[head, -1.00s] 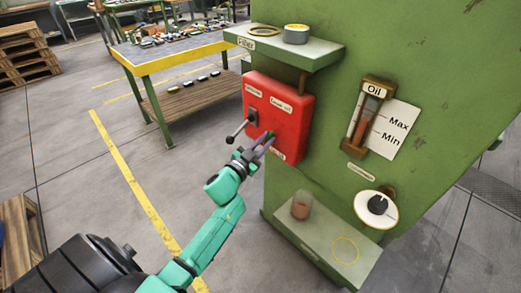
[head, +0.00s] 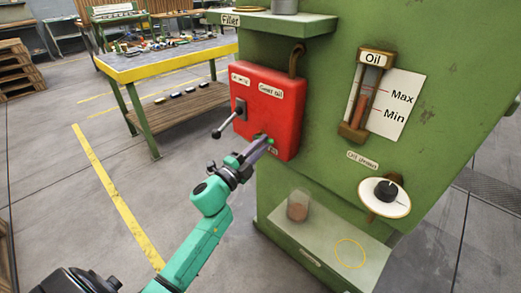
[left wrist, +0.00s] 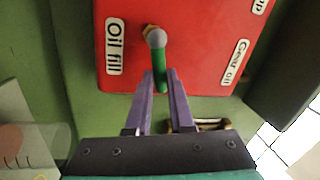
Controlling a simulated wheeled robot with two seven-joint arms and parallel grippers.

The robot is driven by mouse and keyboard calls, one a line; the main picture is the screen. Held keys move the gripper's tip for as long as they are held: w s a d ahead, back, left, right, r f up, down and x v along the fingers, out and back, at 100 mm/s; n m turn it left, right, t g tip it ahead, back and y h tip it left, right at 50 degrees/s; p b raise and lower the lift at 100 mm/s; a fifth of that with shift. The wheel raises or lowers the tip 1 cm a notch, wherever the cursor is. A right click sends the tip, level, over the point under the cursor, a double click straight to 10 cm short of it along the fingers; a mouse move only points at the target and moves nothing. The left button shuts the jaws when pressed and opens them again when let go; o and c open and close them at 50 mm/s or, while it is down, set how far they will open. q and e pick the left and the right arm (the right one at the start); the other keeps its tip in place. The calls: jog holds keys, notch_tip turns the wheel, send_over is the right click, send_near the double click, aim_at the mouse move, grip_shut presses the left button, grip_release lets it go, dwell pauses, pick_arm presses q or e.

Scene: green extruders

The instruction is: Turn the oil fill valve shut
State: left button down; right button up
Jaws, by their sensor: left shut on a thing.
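The oil fill valve has a green handle (left wrist: 161,72) with a grey rounded head, on the red box beside the "Oil fill" label (left wrist: 115,47) in the left wrist view. My left gripper (left wrist: 160,76) has its two purple fingers on either side of the handle's free end and is shut on it. In the head view my left gripper (head: 268,143) reaches the lower part of the red box (head: 284,112), and only a little green of the handle shows at its fingertips. My right gripper is in neither view.
A lever with a dark ball (head: 218,134) sticks out from the box's left side, close above my left arm. An oil gauge (head: 367,95), a black knob on a white dial (head: 385,191) and a low shelf with a glass cup (head: 298,206) are to the right.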

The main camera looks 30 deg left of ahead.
pick_arm(q)
jog(key=shift+f+m+h+b, duration=0.35)
jog(key=shift+m+b, duration=0.25)
jog(key=shift+m, duration=0.3)
jog(key=shift+f+m+h+b, duration=0.3)
jog(key=shift+m+b, duration=0.3)
jog(key=shift+m, duration=0.3)
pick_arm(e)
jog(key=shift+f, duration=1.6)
pick_arm(q)
jog(key=c, duration=0.8)
grip_release()
jog(key=b+v, duration=0.1)
jog(key=v, duration=1.3)
jog(key=shift+s+r+b, duration=0.15)
jog(key=shift+s+b, duration=0.2)
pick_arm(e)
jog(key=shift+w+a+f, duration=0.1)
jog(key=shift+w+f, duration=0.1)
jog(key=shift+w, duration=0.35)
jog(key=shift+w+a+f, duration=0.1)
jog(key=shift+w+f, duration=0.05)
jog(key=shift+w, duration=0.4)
